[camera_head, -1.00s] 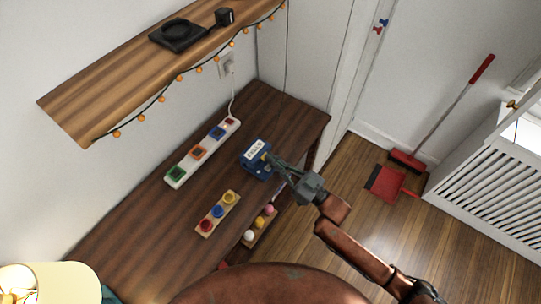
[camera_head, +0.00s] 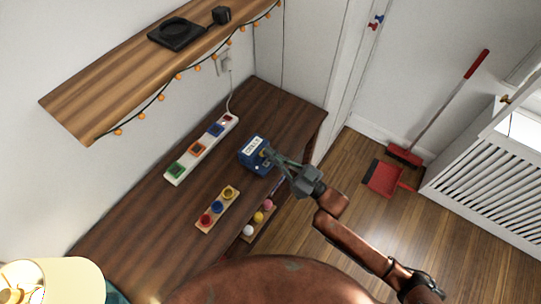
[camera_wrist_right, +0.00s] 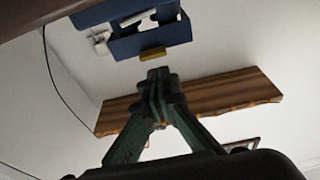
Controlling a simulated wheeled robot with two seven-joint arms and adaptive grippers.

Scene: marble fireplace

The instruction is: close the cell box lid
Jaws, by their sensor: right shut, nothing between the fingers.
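The cell box (camera_head: 257,160) is a small blue box with a white lettered label, standing on the dark wooden desk. In the right wrist view the blue box (camera_wrist_right: 155,40) is at the top, with a yellow tab on its near edge. White shows between its blue parts there, but I cannot tell how far the lid is open. My right gripper (camera_head: 268,155) is shut and empty at the right side of the box. In the right wrist view its fingertips (camera_wrist_right: 155,74) are together just short of the yellow tab. My left gripper is not in view.
A white power strip (camera_head: 202,148) lies left of the box. A wooden block with coloured knobs (camera_head: 217,210) is in front. A small rack with coloured balls (camera_head: 258,222) is by the desk's right edge. A wooden shelf (camera_head: 110,95) hangs above the desk.

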